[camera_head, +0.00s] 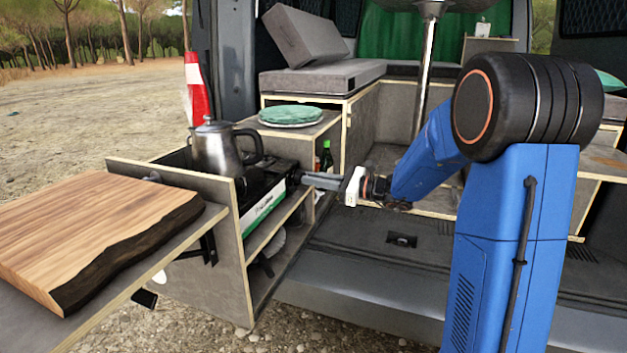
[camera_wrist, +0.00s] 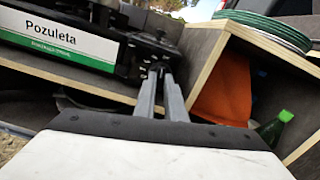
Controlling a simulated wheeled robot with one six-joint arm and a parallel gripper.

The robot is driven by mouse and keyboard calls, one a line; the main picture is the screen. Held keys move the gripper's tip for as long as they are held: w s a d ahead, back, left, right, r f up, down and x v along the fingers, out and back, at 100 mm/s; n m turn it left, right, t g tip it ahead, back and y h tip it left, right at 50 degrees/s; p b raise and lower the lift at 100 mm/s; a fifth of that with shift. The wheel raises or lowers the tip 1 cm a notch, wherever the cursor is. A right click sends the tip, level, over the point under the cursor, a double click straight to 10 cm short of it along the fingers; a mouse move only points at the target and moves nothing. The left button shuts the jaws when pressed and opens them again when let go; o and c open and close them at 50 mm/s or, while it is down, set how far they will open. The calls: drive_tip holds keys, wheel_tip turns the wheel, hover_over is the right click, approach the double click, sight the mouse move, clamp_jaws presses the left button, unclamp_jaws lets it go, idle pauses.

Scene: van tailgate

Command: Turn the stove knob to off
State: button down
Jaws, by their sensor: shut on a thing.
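The stove (camera_head: 262,207) is a low black unit with a white and green front strip, on the pull-out shelf at the van's tail. The strip reads "Pozuleta" in the wrist view (camera_wrist: 62,42). My gripper (camera_head: 299,178) reaches in from the right to the stove's right end. Its two long grey fingers (camera_wrist: 161,74) are close together in the wrist view, shut on the dark stove knob at that end. The knob is mostly hidden by the fingertips and dark parts around it, so its angle cannot be told.
A metal kettle (camera_head: 214,150) stands on the stove. A wooden board (camera_head: 95,232) lies on the side table at left. A green plate (camera_head: 291,115) sits on the cabinet behind my gripper. A green bottle (camera_head: 327,160) and an orange item (camera_wrist: 222,92) are in the compartment beside it.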

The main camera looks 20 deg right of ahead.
drive_tip(key=shift+m, duration=1.1)
drive_tip(key=c, duration=1.8)
unclamp_jaws()
drive_tip(key=v, duration=1.7)
drive_tip(key=shift+s+d, duration=0.15)
drive_tip(key=shift+d, duration=0.05)
